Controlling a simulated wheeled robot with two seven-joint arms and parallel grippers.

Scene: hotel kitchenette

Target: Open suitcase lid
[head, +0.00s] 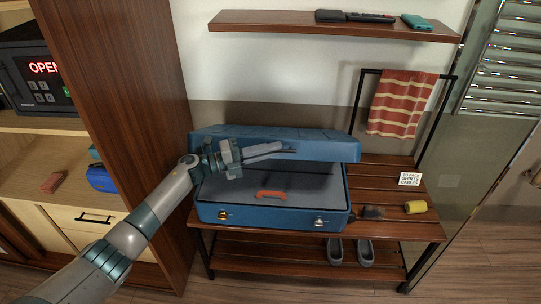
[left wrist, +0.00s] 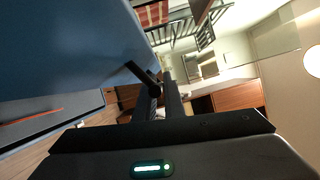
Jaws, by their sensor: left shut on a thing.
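My left gripper (head: 287,150) reaches in from the left and is at the lid's front side, shut on the lid; the exact contact is hard to make out. In the left wrist view the lid (left wrist: 70,45) fills the upper left beside the gripper fingers (left wrist: 165,95). My right gripper is not in view.
A wooden shelf (head: 330,24) hangs above. A tall wooden panel (head: 130,110) stands close on the left. A small sign (head: 409,179) and a yellow item (head: 415,207) sit right of the suitcase. A striped towel (head: 402,102) hangs behind; grey shoes (head: 350,252) are below.

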